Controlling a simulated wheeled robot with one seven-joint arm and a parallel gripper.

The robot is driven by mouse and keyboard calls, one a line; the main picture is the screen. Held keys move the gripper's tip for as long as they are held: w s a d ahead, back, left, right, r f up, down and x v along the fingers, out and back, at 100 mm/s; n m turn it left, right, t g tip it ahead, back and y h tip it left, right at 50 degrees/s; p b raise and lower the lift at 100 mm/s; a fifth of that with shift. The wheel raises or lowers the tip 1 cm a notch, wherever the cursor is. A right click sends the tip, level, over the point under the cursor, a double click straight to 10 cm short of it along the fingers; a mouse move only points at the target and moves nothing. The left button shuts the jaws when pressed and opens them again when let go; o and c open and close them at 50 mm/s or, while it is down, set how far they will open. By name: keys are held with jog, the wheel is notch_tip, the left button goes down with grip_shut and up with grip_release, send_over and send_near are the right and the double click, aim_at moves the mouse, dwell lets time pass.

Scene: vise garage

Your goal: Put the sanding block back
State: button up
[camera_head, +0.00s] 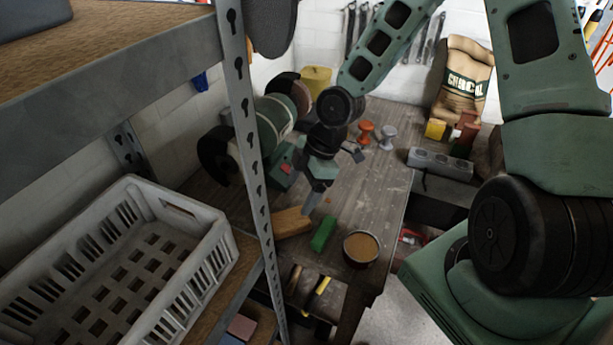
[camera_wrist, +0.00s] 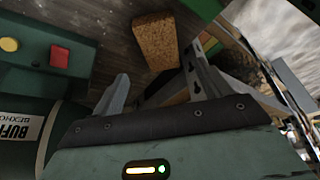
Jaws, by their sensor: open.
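A tan, cork-like block (camera_head: 291,222), which looks like the sanding block, lies on the wooden bench (camera_head: 376,185). It shows in the wrist view (camera_wrist: 155,42) at the top centre, beyond the fingers. My gripper (camera_head: 312,202) points down just above the block in the head view. In the wrist view, my gripper (camera_wrist: 152,88) has its two grey fingers spread apart with nothing between them. A green block (camera_head: 323,234) lies just right of the tan block.
A green buffing machine (camera_head: 274,117) stands left of my gripper; its switch box (camera_wrist: 40,55) is close by in the wrist view. A round tin (camera_head: 361,249) stands near the bench's front edge. A shelf post (camera_head: 250,150) and grey crate (camera_head: 200,245) are at left.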

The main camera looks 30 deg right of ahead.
jog(key=shift+v, duration=1.8)
